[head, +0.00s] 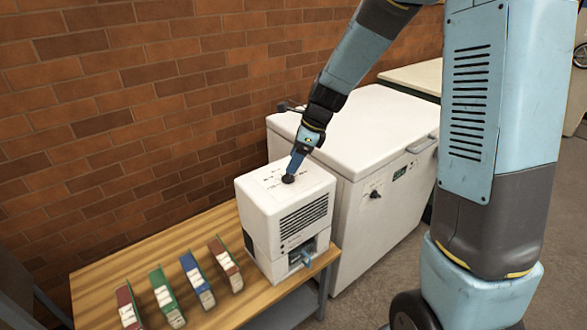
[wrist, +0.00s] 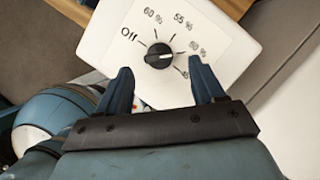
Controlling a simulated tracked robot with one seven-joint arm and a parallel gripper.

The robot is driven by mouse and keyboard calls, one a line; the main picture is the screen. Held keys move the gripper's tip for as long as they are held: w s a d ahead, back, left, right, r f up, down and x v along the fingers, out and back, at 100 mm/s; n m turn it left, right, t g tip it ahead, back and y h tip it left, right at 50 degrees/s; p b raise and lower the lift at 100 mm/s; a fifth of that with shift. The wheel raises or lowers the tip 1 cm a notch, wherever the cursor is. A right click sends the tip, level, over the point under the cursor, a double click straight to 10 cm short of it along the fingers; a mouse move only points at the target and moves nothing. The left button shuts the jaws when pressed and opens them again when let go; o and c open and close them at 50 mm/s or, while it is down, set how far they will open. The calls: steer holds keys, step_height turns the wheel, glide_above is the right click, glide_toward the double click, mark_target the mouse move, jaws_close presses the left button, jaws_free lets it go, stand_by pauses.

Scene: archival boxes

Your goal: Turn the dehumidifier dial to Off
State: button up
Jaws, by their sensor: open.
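The white dehumidifier (head: 268,215) stands on the wooden bench, its control panel facing up. Its round black dial (wrist: 158,56) lies in the middle of the panel, with Off, 60%, 55% and further marks around it. A light line crosses the dial, its right end towards the right-hand percent mark, not towards Off at upper left. My gripper (wrist: 160,72) is open, its two blue fingers apart to the left and right of the dial in the wrist view. In the head view my gripper (head: 296,164) is just above the dial; I cannot tell whether it touches.
A white chest freezer (head: 385,135) stands close at the right of the dehumidifier. Several coloured box files (head: 195,278) stand on the wooden bench (head: 95,280) at the left. A brick wall (head: 110,110) runs behind. A blue part shows in the dehumidifier's lower front opening.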

mark_target(288, 176)
steer(key=shift+x, duration=2.15)
steer(key=shift+c, duration=0.5)
